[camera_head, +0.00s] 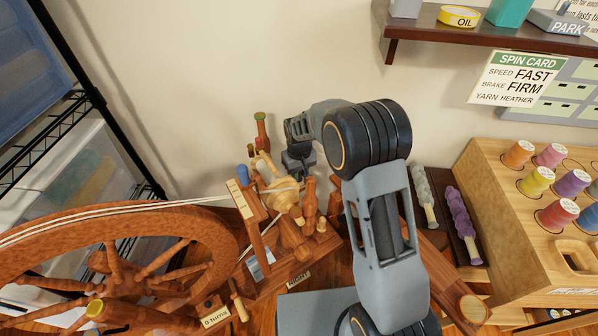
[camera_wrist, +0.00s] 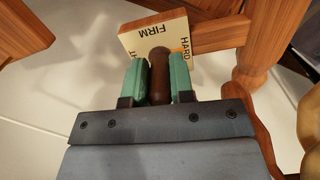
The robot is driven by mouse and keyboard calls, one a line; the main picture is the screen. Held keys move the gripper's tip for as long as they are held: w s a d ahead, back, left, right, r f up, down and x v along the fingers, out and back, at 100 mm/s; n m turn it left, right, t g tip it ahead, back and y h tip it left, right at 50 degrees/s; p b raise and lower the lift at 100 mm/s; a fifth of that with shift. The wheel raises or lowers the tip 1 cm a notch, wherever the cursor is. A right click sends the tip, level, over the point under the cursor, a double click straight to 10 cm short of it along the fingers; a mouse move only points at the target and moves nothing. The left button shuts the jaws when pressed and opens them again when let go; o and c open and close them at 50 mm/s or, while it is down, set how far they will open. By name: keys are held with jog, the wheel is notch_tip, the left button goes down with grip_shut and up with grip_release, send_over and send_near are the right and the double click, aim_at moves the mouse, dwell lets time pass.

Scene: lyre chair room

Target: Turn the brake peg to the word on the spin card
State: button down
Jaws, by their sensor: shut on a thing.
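The brake peg (camera_wrist: 159,64) is a dark brown turned wooden peg in the wrist view. My gripper (camera_wrist: 160,80) is shut on it, with one green finger pad on each side. Behind the peg is a cream dial plate (camera_wrist: 135,42) with FIRM at its top and HARD at its right; a word at the lower left is partly hidden. An orange mark shows on the plate beside HARD. I cannot tell which word the peg points to. The spin card (camera_head: 518,79) on the wall reads speed FAST, brake FIRM, yarn HEATHER. My gripper also shows in the head view (camera_head: 299,166), its fingertips hidden.
The spinning wheel (camera_head: 190,238) fills the lower left, with a "0 turns" tag (camera_head: 214,318) and a "RIGHT" tag (camera_head: 299,280). A wooden rack (camera_head: 500,190) of coloured spools stands at the right. A wall shelf (camera_head: 440,28) is above; a black-framed rack (camera_head: 93,90) stands left.

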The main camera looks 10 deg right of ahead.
jog(key=n+p, duration=0.2)
jog(key=n, duration=0.3)
jog(key=n+p, duration=0.1)
jog(key=n, duration=0.4)
jog(key=shift+n, duration=0.4)
dwell(0.4)
jog(key=c, duration=1)
grip_release()
notch_tip(320, 180, up, 14)
jog(key=p, duration=0.3)
jog(key=shift+f, duration=0.15)
